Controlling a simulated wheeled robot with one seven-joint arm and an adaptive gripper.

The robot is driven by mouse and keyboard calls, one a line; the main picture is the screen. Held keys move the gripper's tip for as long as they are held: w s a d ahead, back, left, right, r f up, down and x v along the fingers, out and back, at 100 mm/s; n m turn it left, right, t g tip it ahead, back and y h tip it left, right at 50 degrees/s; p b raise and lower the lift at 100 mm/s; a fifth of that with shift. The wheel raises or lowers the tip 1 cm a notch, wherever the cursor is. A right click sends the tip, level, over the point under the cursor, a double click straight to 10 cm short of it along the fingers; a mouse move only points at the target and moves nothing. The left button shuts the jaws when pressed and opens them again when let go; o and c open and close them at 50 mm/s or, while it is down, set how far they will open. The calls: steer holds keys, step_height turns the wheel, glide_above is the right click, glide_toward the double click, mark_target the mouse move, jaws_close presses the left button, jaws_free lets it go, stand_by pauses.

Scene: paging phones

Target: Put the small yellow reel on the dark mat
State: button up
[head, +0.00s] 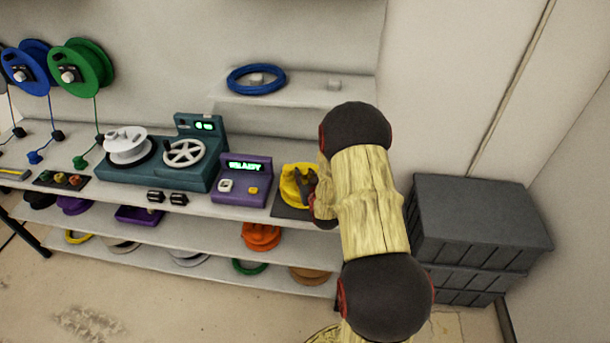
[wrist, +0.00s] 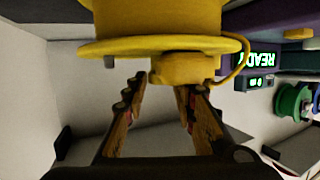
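The small yellow reel (head: 291,184) is at the right end of the shelf top, on or just over the dark mat (head: 288,213); I cannot tell if they touch. My gripper (head: 307,184) is at the reel's right side, and my arm hides part of that area. In the wrist view the yellow reel (wrist: 155,20) fills the top, with its flange and a small yellow hub (wrist: 185,68) facing me. The two fingers of my gripper (wrist: 160,88) are spread apart near the hub, with a gap between them and nothing clearly clamped.
A purple box reading READY (head: 243,180) stands just left of the mat. A teal machine with a white reel (head: 127,145) is further left. Dark stacked crates (head: 480,220) stand on the right. Lower shelves hold several coloured reels. A blue ring (head: 256,79) lies on the upper ledge.

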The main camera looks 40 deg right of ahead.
steer(key=shift+o, duration=1.1)
steer(key=shift+r, duration=0.2)
steer(key=p+v, duration=0.2)
steer(key=v, duration=0.9)
steer(key=a+r+n+g+y, duration=0.3)
steer(key=a+r+y, duration=0.1)
steer(key=a+r, duration=1.3)
steer(key=s+a+r+n+g+y, duration=0.1)
steer(key=s+a+r+g, duration=0.1)
steer(key=s+a, duration=0.5)
steer(key=s+a+r+n+g+y, duration=0.1)
steer(key=s+a+r, duration=0.4)
steer(key=s, duration=0.9)
steer(key=shift+a+r+g+y, duration=0.3)
steer(key=shift+a+g, duration=0.4)
steer(key=shift+a, duration=0.45)
